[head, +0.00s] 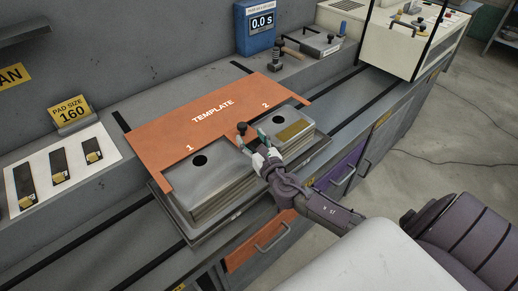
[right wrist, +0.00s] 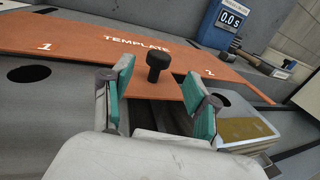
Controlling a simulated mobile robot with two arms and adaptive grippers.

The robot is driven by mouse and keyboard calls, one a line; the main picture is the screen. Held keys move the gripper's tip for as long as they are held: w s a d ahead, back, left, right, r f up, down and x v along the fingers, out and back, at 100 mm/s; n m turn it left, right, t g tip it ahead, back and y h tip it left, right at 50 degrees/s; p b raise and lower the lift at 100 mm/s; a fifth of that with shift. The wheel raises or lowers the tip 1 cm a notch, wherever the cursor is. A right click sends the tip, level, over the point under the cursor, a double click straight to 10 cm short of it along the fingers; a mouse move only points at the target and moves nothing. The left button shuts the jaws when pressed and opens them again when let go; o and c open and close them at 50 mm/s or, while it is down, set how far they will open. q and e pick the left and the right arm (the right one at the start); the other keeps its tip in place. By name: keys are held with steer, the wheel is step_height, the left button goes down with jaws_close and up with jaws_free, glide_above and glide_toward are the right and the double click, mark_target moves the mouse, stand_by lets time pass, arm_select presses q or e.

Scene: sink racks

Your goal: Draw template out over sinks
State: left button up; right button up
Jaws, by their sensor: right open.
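The orange template (head: 205,112), marked 1 and 2, lies flat on the bench behind and partly around two grey metal sinks. The left sink (head: 208,183) and the right sink (head: 285,130) each have a dark round hole on top. A black knob (head: 242,127) stands on the template's front edge between the sinks. My right gripper (head: 252,141) is open at the knob. In the right wrist view the knob (right wrist: 158,66) stands between and beyond the two teal-padded fingers, with gaps on both sides. My left gripper is not in view.
A blue display reading 0.0 s (head: 262,24) stands at the back. A yellow pad size 160 sign (head: 70,112) and a white board with several dark strips (head: 60,170) are at left. A cream machine (head: 400,35) stands at right.

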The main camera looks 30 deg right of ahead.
steer(key=s, duration=0.6)
steer(key=shift+a, duration=0.4)
steer(key=shift+s+f, duration=0.1)
